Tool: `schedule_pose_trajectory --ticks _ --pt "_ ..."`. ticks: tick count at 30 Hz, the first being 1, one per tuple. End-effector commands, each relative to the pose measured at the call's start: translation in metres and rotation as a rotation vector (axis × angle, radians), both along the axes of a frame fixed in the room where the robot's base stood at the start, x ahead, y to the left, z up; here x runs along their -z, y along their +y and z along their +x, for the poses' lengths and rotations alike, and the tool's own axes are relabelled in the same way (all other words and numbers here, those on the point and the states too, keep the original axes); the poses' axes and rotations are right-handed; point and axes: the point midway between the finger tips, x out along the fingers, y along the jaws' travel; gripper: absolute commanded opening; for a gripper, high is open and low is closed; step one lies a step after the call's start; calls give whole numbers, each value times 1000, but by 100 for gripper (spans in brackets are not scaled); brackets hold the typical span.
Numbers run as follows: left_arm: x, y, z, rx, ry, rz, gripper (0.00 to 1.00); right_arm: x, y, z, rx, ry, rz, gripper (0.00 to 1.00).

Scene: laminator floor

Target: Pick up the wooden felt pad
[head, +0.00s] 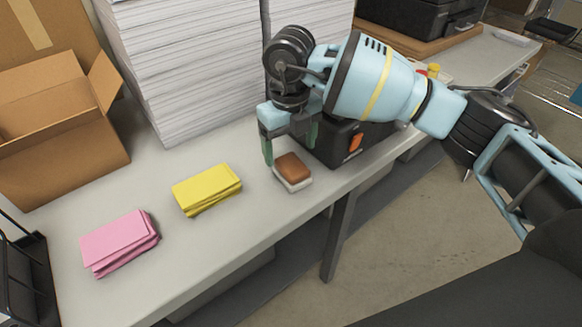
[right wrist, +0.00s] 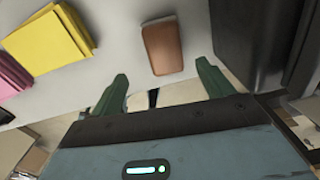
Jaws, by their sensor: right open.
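The wooden felt pad (head: 293,171) lies on the grey table near its front edge. It has a brown wooden top and a pale felt underside. My right gripper (head: 290,153) is open and empty, with its green fingers above and just behind the pad in the head view. In the right wrist view the pad (right wrist: 162,46) shows ahead of the gap between the two open fingers (right wrist: 160,86). I cannot tell the exact height of the fingers over the pad. My left gripper is not in view.
A black machine with an orange switch (head: 355,141) stands close right of the pad. A yellow cloth stack (head: 207,188) and a pink cloth stack (head: 119,242) lie to the left. Tall paper stacks (head: 185,65) and an open cardboard box (head: 62,135) stand behind.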

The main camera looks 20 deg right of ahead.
Motion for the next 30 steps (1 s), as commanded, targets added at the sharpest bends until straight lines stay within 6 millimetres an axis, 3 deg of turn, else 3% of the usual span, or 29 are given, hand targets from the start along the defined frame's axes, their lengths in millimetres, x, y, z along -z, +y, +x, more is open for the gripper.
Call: schedule_pose_trajectory --ticks 5,14,24,30 --pt "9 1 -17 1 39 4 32 20 -1 0 0 4 0 80" --pt "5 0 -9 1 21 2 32 29 -2 1 1 3 1 80" --pt "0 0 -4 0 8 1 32 71 -7 5 0 4 2 80" --pt "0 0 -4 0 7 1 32 75 -7 6 -1 2 3 80"
